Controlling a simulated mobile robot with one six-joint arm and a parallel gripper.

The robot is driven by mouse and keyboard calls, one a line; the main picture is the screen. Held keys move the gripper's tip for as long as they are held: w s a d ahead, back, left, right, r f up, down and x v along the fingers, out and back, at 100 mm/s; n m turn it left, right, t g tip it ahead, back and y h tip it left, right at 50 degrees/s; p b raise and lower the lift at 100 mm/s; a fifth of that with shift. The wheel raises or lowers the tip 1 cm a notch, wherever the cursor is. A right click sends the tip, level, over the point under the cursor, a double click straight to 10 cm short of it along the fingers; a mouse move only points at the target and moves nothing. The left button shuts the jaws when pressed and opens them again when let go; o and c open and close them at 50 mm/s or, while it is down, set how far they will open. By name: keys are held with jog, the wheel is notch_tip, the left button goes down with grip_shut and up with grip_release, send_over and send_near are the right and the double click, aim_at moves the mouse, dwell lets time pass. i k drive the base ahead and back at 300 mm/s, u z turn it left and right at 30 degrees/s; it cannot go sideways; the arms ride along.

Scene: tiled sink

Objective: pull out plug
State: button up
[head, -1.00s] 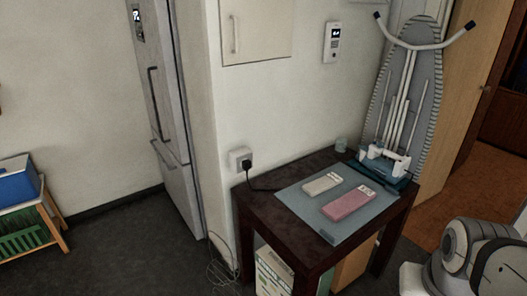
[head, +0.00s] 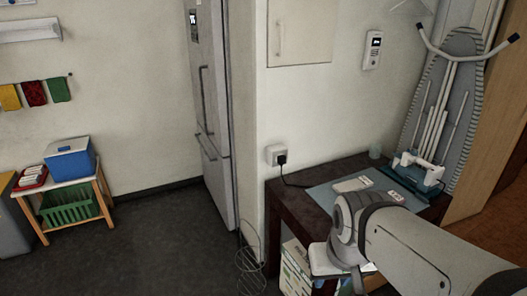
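A black plug (head: 282,159) sits in a white wall socket (head: 272,153), on the wall just above the left back corner of the dark table. Its black cord (head: 292,182) runs down and right onto the tabletop. My arm reaches in from the lower right over the front of the table. My gripper (head: 345,278) hangs low in front of the table, well below and to the right of the plug and apart from it. Its fingers are too dark and small to tell whether they are open or shut.
The dark table (head: 285,205) bears a grey-blue mat (head: 325,194) with a pale box (head: 353,184). An ironing board (head: 445,95) leans at the right. A wire rack (head: 250,265) stands on the floor left of the table. A tall fridge (head: 213,110) stands left of the wall corner. The floor between it and the small bench (head: 66,184) is clear.

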aim_at(281, 159)
jog(key=z, duration=0.05)
jog(key=i, duration=1)
jog(key=u, duration=0.05)
